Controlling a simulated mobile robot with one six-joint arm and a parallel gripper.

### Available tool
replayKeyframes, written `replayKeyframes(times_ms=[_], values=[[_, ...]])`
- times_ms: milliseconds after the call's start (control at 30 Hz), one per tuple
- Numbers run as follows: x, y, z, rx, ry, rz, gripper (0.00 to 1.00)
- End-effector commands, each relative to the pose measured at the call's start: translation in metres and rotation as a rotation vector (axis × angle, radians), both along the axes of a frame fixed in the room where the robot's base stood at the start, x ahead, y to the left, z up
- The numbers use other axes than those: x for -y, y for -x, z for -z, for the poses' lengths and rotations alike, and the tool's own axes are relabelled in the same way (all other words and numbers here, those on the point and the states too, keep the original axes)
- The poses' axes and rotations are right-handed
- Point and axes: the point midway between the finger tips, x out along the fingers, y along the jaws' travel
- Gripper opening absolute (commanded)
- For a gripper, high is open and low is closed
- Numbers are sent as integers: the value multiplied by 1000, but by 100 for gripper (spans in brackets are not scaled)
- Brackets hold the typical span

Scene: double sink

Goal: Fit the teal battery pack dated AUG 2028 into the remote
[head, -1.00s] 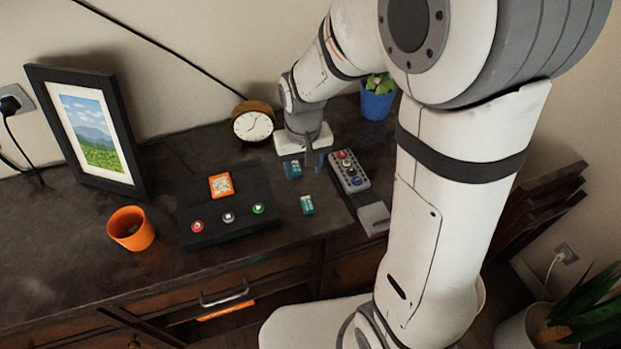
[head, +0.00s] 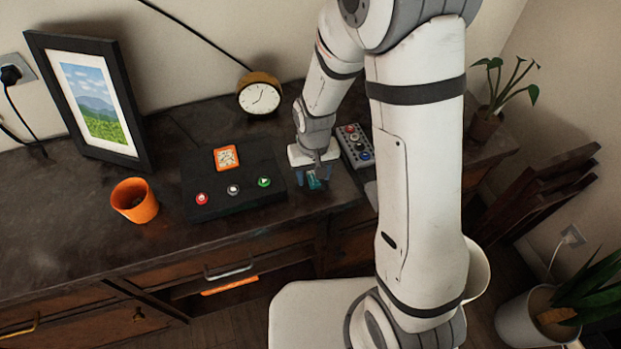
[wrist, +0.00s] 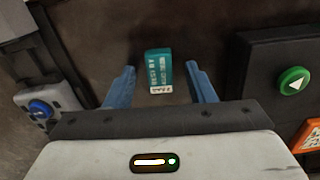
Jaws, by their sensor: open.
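A teal battery pack (wrist: 158,70) with a pale strip at one end lies on the dark counter; its printed date is too small to read. In the head view it shows partly (head: 314,183) beneath my gripper (head: 313,178). My gripper is open, its two blue fingers on either side of the pack with gaps to both. The grey remote (head: 354,147) with coloured buttons lies right of and behind my gripper. Its corner with a blue button also shows at the left of the wrist view (wrist: 42,106). The second teal pack from earlier is hidden now.
A black box (head: 235,198) with several buttons and an orange-framed dial stands left of my gripper. An orange cup (head: 134,201), a picture frame (head: 100,105) and a round clock (head: 259,95) stand farther left and back. The counter's front edge is close.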

Motion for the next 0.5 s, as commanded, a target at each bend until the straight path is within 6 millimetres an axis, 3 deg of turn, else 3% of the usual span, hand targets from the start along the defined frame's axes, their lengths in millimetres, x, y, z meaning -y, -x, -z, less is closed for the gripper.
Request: replayKeyframes(times_ms=[167, 500], values=[[0, 0, 0, 1, 0, -1, 49], [-1, 0, -1, 1, 0, -1, 22]])
